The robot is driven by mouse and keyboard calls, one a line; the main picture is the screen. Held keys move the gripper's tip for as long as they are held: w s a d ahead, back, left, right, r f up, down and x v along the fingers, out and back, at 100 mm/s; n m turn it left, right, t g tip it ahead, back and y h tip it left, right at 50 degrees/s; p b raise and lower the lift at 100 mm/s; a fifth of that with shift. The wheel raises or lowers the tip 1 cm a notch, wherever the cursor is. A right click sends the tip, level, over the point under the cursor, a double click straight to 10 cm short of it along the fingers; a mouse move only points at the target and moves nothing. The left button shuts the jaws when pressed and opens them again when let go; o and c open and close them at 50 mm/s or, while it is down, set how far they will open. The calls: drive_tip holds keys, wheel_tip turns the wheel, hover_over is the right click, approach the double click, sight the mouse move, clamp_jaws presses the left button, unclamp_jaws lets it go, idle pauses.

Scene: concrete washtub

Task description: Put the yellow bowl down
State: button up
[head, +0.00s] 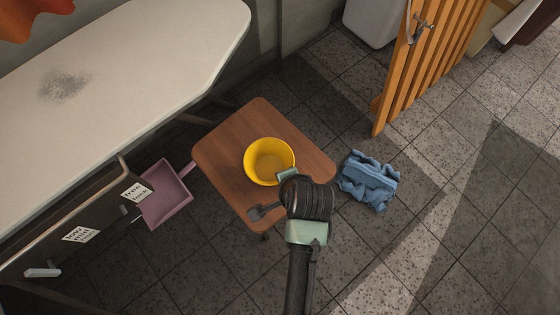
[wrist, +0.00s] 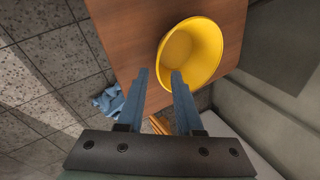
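The yellow bowl (head: 269,161) appears to stand upright on the brown wooden stool (head: 226,152), near the middle of its top. It looks empty. In the wrist view the bowl (wrist: 190,50) is at the upper right, over the wooden top (wrist: 120,35). The right fingertip overlaps the bowl's near wall; the left fingertip is outside the bowl. I cannot tell whether either finger touches it. In the head view my arm comes from below and my gripper is at the bowl's lower right side.
A crumpled blue cloth (head: 368,181) lies on the tiled floor right of the stool. A pink dustpan (head: 166,195) is to its left, beside a pale ironing-board-like surface (head: 130,60). An orange slatted gate (head: 428,65) stands at the upper right. The floor at lower right is clear.

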drive_tip(key=w+r+n+t+h+p, duration=0.1)
drive_tip(key=w+r+n+t, duration=0.3)
drive_tip(key=r, duration=1)
drive_tip(key=w+r+n+t, duration=0.1)
drive_tip(key=w+r+t, duration=0.45)
drive_tip(key=r, duration=0.75)
drive_tip(key=w+r+n+t+h+p, duration=0.1)
drive_tip(key=w+r+n+t, duration=0.15)
drive_tip(key=w+r, duration=0.8)
drive_tip(key=s+a+r+n+t, duration=0.1)
drive_tip(key=s+r+n+t, duration=0.2)
drive_tip(key=r, duration=1.4)
drive_tip(key=s+a+r+n+t, duration=0.1)
drive_tip(key=s+r+n+t, duration=0.2)
drive_tip(key=s+r+t, duration=0.4)
drive_tip(key=s+r, duration=0.6)
drive_tip(key=r, duration=0.5)
drive_tip(key=shift+a+n+t, duration=0.2)
drive_tip(key=shift+n+t, duration=0.1)
drive_tip(key=shift+n, duration=0.05)
drive_tip(key=shift+f, duration=0.1)
wheel_tip(320, 180, up, 27)
drive_tip(key=p, duration=2.6)
drive_tip(key=shift+p, duration=0.35)
